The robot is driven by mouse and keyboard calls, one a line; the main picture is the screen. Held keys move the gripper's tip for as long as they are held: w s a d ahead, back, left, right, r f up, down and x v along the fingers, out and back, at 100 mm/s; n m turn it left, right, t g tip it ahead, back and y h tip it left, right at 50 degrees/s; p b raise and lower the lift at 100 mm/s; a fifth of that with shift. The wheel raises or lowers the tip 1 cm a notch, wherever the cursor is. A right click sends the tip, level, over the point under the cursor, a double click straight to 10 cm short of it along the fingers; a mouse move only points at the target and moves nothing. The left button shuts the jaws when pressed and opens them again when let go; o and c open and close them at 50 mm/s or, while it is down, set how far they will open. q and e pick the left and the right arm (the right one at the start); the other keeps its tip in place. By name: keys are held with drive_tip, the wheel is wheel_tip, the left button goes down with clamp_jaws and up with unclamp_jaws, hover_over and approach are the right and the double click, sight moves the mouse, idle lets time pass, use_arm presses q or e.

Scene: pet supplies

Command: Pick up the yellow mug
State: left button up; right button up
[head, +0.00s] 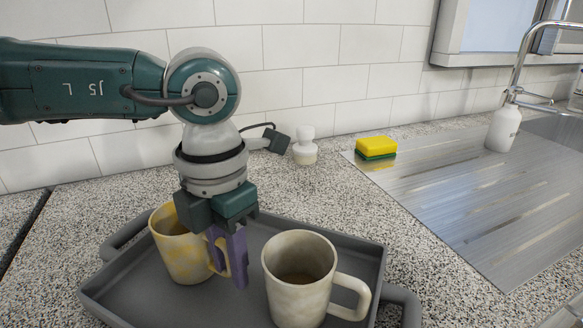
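The yellow mug (178,252) is mottled pale yellow and stands upright on the left side of a grey tray (140,300). Its handle faces right. My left gripper (232,262) points down just right of the mug, with its purple fingers at the handle. The fingers overlap one another in this view, and I cannot tell whether they touch the handle or how far apart they are. The gripper body hides part of the mug's rim. My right gripper is not in view.
A tiled wall (320,85) closes the back.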

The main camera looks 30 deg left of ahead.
use_arm(q)
drive_tip(key=shift+f, duration=0.1)
drive_tip(key=shift+c, duration=0.2)
clamp_jaws()
idle(1.2)
